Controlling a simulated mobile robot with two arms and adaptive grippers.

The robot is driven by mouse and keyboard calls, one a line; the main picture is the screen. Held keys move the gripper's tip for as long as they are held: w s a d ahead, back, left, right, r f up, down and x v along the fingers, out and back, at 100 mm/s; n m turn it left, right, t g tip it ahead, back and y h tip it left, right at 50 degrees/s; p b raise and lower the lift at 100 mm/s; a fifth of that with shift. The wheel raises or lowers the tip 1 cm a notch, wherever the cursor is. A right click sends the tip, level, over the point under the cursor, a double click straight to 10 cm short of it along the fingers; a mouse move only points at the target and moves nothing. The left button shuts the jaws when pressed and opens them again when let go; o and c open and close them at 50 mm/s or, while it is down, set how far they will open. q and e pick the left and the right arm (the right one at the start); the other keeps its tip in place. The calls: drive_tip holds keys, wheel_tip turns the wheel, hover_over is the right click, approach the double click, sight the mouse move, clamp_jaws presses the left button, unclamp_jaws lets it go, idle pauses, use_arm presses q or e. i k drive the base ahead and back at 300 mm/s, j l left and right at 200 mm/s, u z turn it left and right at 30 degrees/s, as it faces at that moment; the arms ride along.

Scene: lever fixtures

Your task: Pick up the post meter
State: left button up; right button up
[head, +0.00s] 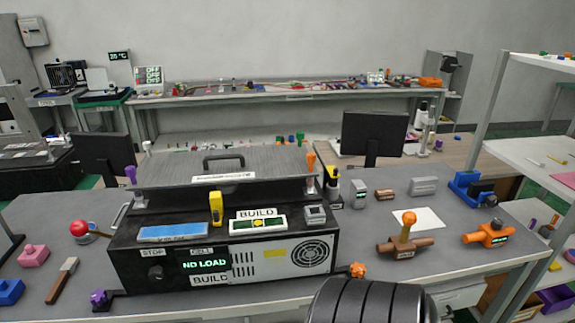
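No thing in the head view is clearly labelled as the post meter, and I cannot tell which one it is. Several small meter-like devices show. A yellow handheld device (216,208) stands upright on the front of the black machine (125,262). A small grey device with a greenish display (360,193) stands on the table right of the machine. An orange device with a display (488,236) lies farther right. A grey box-shaped device (315,215) sits on the machine's right front. Neither of my grippers is in view.
The machine's display reads "NO LOAD". A monitor (372,135) stands behind. A white sheet (418,218) lies on the right table. A dark ribbed part of mine shows at the bottom.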

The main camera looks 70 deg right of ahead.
sight(357, 196)
drive_tip(key=z, duration=2.65)
drive_tip(key=l+u, duration=0.15)
drive_tip(key=k+j, duration=0.05)
